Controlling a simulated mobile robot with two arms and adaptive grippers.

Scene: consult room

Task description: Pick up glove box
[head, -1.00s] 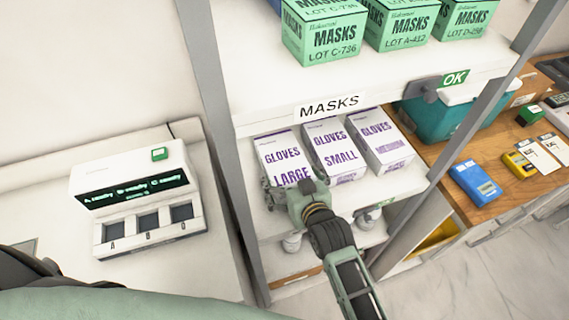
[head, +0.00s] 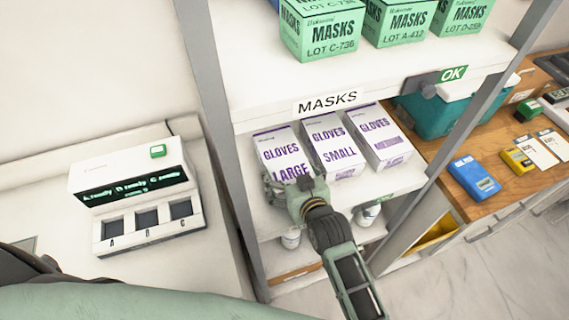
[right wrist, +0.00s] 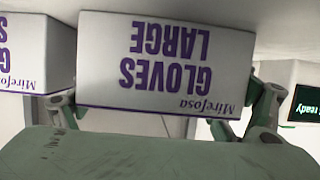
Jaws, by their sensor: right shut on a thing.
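Three white glove boxes with purple print stand side by side on the middle shelf (head: 262,210) in the head view. The GLOVES LARGE box (head: 277,146) is at the left, the GLOVES SMALL box (head: 332,146) in the middle, and a third gloves box (head: 378,136) at the right. My right gripper (head: 288,190) is shut on the GLOVES LARGE box at its front. In the right wrist view the GLOVES LARGE box (right wrist: 165,62) appears upside down between the two fingers (right wrist: 165,108). My left gripper is not in view.
Green mask boxes (head: 322,35) stand on the shelf above, close over the glove boxes. A grey shelf post (head: 222,130) is just left. A white device (head: 130,190) with a display stands further left. A wooden counter (head: 450,150) with a teal cooler (head: 440,115) is right.

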